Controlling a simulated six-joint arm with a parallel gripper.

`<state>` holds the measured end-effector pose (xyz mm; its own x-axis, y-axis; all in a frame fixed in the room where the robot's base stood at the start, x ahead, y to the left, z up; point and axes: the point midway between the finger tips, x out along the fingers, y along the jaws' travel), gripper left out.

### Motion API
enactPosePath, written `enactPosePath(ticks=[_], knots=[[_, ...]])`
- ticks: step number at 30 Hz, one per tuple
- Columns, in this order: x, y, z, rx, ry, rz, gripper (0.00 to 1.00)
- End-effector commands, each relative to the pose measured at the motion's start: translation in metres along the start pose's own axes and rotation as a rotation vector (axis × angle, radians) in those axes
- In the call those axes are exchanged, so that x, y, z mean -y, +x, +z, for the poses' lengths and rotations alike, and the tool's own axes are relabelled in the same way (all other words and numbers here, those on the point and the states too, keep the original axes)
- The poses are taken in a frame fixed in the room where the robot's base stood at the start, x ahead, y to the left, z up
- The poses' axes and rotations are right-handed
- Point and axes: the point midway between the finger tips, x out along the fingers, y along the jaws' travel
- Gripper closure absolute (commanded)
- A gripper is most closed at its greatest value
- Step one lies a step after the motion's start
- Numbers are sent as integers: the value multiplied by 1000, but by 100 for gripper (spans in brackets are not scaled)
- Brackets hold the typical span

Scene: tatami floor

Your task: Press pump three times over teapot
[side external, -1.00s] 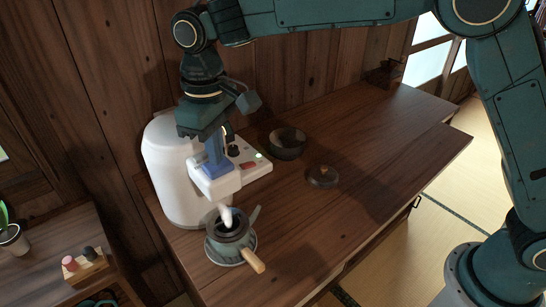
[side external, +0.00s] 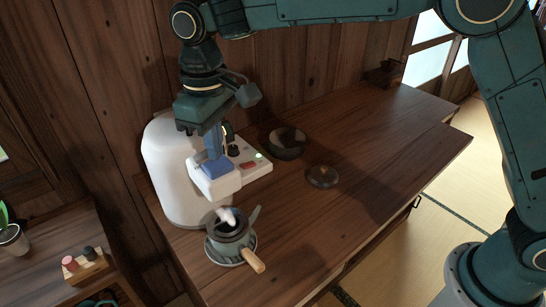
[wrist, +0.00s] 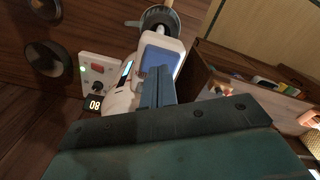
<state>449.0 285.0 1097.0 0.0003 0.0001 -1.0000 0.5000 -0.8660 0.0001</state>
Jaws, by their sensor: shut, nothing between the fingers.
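A white hot-water dispenser (side external: 172,165) stands at the left end of the wooden counter. Its blue pump pad (side external: 217,168) is on top of the spout head and also shows in the wrist view (wrist: 158,58). My gripper (side external: 214,153) is shut and empty, pointing down with its fingertips at or just above the blue pad; I cannot tell if they touch it. Below the spout, a grey teapot (side external: 229,232) with a wooden side handle (side external: 253,260) stands open on a saucer (side external: 220,260). A white wisp, water or steam, shows over its mouth.
The dispenser's control panel (wrist: 98,72) has lights and a display reading 80. A dark bowl (side external: 287,151) and a small dark lid (side external: 322,177) lie to the right. A wooden wall stands close behind.

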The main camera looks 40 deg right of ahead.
Motion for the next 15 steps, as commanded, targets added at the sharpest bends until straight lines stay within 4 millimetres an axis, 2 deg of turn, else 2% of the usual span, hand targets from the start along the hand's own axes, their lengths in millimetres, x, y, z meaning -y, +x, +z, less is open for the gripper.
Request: enactPosePath(ticks=[15], knots=[[0,10,0,1,0,0,100]])
